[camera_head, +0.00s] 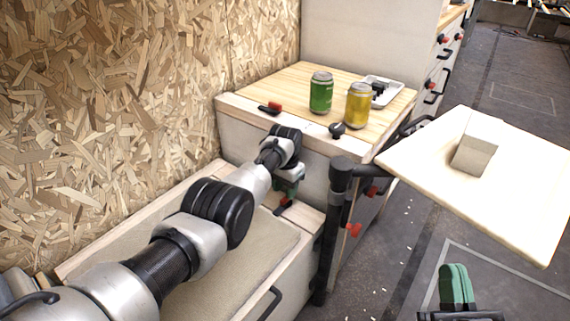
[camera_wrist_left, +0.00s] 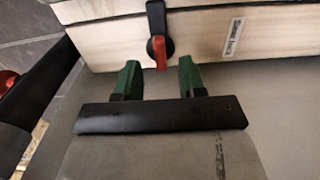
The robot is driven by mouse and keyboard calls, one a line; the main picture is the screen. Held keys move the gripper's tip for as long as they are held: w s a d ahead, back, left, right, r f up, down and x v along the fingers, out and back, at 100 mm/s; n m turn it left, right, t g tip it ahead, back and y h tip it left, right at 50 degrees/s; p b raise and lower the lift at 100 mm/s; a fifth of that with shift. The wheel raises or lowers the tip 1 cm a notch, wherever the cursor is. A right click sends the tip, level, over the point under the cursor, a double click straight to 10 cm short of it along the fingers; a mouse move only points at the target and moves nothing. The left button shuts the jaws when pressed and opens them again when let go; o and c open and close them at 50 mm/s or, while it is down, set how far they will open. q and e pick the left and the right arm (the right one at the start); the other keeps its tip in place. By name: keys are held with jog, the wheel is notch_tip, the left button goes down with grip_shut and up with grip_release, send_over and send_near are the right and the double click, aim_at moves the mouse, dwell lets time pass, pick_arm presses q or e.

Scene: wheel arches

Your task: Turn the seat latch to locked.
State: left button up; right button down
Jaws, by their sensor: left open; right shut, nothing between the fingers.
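The seat latch, a black knob with a red lever (camera_wrist_left: 160,54), is on a pale wooden face in the left wrist view. Its lever points down toward the camera's side. My left gripper (camera_wrist_left: 158,72) is open, with one green finger on each side of the lever's line; the lever tip is around the level of the fingertips. I cannot tell whether either finger touches it. In the head view my left gripper (camera_head: 288,184) is low by the bench, with a red latch tip (camera_head: 285,203) just below it. My right gripper (camera_head: 455,285) is shut and empty at the lower right.
A wooden counter (camera_head: 240,101) holds a green can (camera_head: 321,93), a yellow can (camera_head: 357,106) and a small tray (camera_head: 396,91). A pale table (camera_head: 535,190) with a block (camera_head: 475,145) stands at right. A black post (camera_head: 330,230) is close beside my left gripper.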

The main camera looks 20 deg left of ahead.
aim_at(285, 198)
pick_arm(q)
notch_tip(285, 198, up, 3)
jog(key=shift+r+p, duration=0.15)
jog(key=shift+p, duration=0.95)
jog(key=shift+r+p, duration=1.1)
jog(key=shift+r, duration=0.85)
pick_arm(e)
jog(key=s+d+f+g+h, duration=0.1)
jog(key=s+f+g+h, duration=0.1)
jog(key=f+g, duration=0.4)
jog(key=s+d+f+g+h, duration=0.2)
jog(key=f+g, duration=0.5)
jog(key=shift+d+f+m, duration=0.2)
jog(key=shift+d+m, duration=0.1)
jog(key=shift+s, duration=0.1)
